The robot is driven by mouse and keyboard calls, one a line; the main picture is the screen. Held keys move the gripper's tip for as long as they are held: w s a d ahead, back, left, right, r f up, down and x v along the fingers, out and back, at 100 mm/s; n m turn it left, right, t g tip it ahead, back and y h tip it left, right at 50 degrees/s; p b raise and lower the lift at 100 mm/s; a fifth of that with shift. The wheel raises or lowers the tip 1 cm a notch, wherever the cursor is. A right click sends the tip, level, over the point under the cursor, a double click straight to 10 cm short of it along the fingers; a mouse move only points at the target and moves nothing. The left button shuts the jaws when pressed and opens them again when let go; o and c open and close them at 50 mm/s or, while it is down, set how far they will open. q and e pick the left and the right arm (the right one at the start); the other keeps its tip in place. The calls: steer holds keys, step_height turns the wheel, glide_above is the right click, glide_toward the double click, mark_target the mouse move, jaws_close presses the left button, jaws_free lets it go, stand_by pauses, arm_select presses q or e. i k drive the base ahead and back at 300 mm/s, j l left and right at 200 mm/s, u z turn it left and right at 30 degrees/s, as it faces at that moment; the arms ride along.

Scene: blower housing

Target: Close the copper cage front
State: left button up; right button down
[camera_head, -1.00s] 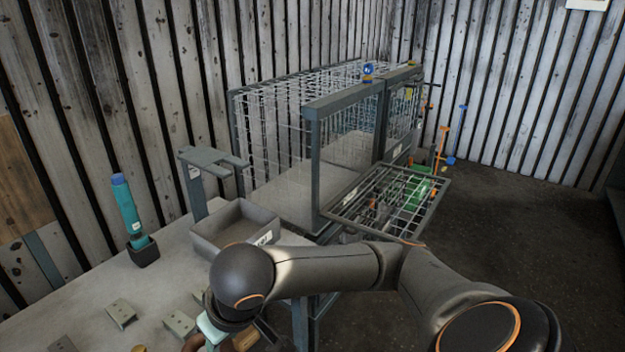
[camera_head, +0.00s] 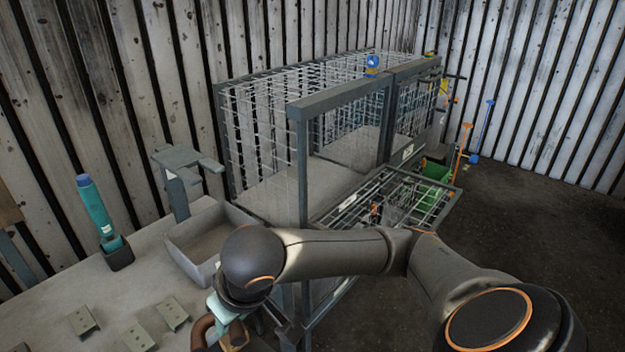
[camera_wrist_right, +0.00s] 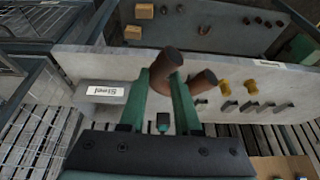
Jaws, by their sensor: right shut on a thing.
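A grey wire cage (camera_head: 255,140) with two framed bays stands behind the work table in the head view. A mesh front panel (camera_head: 440,210) sticks out from the cage, folded down near level. I cannot read which bay is copper. My right gripper (camera_head: 232,322) is over the table's near part, left of the cage and well apart from the panel. In the right wrist view the teal fingers of this gripper (camera_wrist_right: 172,85) are shut on a brown curved pipe piece (camera_wrist_right: 160,70). My left gripper is in neither view.
A grey bin (camera_head: 180,262) stands on the table (camera_head: 60,300); a bin labelled Steel (camera_wrist_right: 100,92) shows in the wrist view. A teal tool (camera_head: 97,212) stands in a holder, with several brackets nearby. Green crate (camera_head: 436,172) sits behind the panel. Floor at right is clear.

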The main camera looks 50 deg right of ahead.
mark_target(314, 223)
steer(key=k+l, duration=0.1)
steer(key=l, duration=0.25)
steer(key=k+l+u, duration=0.15)
steer(key=l, duration=0.25)
steer(key=k+l, duration=0.1)
steer(key=l, duration=0.25)
steer(key=k+l+u, duration=0.1)
steer(key=l, duration=0.25)
steer(key=k+l, duration=0.1)
steer(key=l, duration=0.3)
steer(key=l+u, duration=0.1)
steer(key=l, duration=0.65)
steer(key=i+l+u, duration=0.15)
steer(key=l, duration=0.25)
steer(key=i+l+u, duration=0.1)
steer(key=i, duration=0.15)
steer(key=j, duration=0.2)
steer(key=l+z, duration=0.1)
steer(key=l, duration=0.5)
